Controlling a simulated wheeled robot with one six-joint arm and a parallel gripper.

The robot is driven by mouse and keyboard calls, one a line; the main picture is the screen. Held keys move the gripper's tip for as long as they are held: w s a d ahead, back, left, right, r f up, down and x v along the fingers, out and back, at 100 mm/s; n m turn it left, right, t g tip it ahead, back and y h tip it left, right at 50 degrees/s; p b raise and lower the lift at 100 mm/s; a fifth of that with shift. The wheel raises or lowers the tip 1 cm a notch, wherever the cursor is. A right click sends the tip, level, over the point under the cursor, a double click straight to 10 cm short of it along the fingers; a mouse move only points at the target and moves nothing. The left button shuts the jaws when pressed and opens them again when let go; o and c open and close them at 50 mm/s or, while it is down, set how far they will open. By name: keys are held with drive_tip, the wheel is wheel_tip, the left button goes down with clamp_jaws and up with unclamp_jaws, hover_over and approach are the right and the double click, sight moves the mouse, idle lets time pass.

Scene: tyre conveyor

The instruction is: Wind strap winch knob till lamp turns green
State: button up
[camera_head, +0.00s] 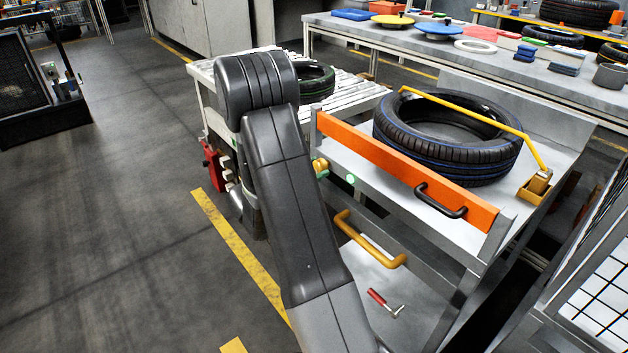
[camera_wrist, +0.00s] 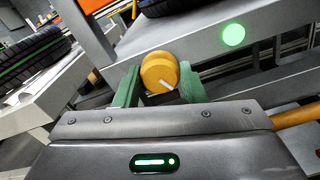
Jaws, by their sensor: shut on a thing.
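In the head view the knob (camera_head: 319,165) shows just right of my arm, which hides most of my gripper. The lamp (camera_head: 350,180) glows green on the rail right of the knob. It also shows large and green in the wrist view (camera_wrist: 233,35). A yellow strap (camera_head: 470,112) runs over the tyre (camera_head: 447,140) to an anchor at right.
An orange bar (camera_head: 400,166) with a black handle (camera_head: 440,202) crosses the bench front. A yellow handle (camera_head: 368,242) and a red-handled tool (camera_head: 384,302) are below. A roller conveyor (camera_head: 345,93) with another tyre (camera_head: 316,82) stands behind my arm. The floor at left is clear.

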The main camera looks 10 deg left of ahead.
drive_tip(key=m+b, duration=0.6)
drive_tip(key=b, duration=0.1)
drive_tip(key=shift+f, duration=0.15)
drive_tip(key=shift+b, duration=0.3)
drive_tip(key=o, duration=1)
drive_tip(key=p+v, duration=0.3)
drive_tip(key=v, duration=1.1)
drive_tip(key=shift+w, duration=0.15)
drive_tip(key=b+x, duration=0.3)
drive_tip(key=x, duration=1)
drive_tip(key=shift+w+d, duration=0.3)
